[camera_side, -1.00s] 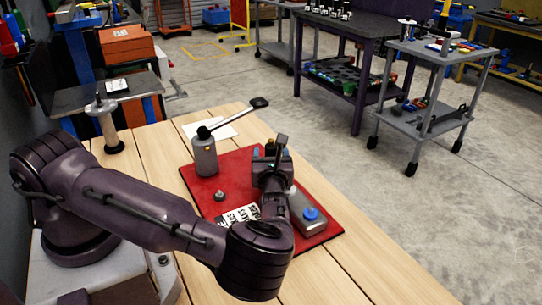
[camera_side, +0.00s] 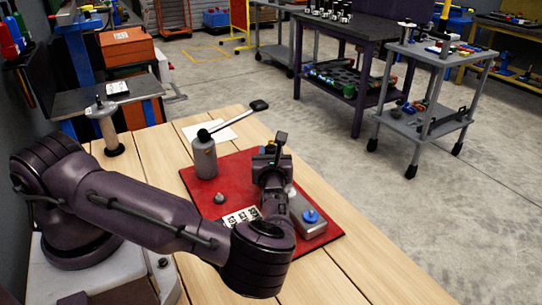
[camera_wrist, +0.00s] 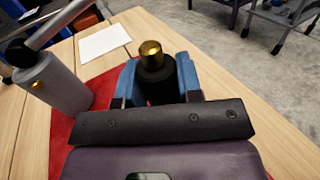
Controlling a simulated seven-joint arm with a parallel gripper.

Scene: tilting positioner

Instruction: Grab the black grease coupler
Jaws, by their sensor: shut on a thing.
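The black grease coupler (camera_wrist: 160,88) shows in the wrist view as a dark upright cylinder with a brass-coloured top. My gripper (camera_wrist: 157,77) is shut on it, with one blue finger on each side. In the side view my gripper (camera_side: 269,152) is over the far part of the red mat (camera_side: 235,170). There the coupler is not clearly visible behind my wrist and fingers. Its lower end is hidden by my gripper body in the wrist view.
A grey cylinder with a long lever (camera_side: 204,160) stands left of my gripper. A grey block with a blue knob (camera_side: 308,222), a small grey fitting (camera_side: 219,198) and a printed card (camera_side: 241,216) are on the mat. White paper (camera_side: 218,130) lies behind.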

